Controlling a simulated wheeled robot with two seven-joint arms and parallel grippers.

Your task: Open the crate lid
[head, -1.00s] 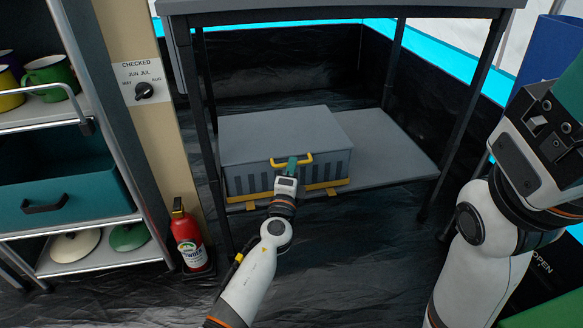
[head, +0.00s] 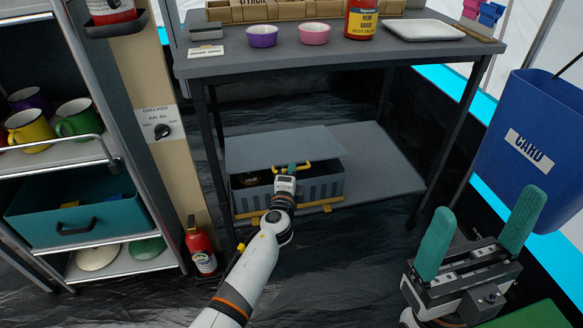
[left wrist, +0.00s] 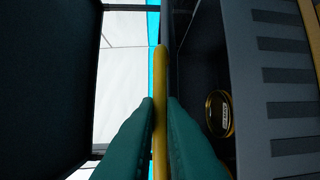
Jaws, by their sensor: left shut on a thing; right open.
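The grey crate (head: 318,190) sits on the low shelf under the table, with dark stripes on its front wall. Its grey lid (head: 268,148) is partly raised at the front, leaving a gap into the crate. My left gripper (head: 291,168) is shut on the lid's yellow handle (head: 307,168). In the left wrist view the handle (left wrist: 160,85) runs between the green fingers, and the crate's striped wall (left wrist: 262,75) is at the right. A round gold-rimmed container (left wrist: 219,114) shows inside the crate. My right gripper (head: 485,205) is open and empty, away from the crate.
The table (head: 330,58) stands above the crate, with bowls, a sauce bottle and a tray on it. Its legs flank the low shelf (head: 372,165), which is bare right of the crate. A fire extinguisher (head: 202,250) and shelf unit stand left; a blue bin (head: 540,120) is right.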

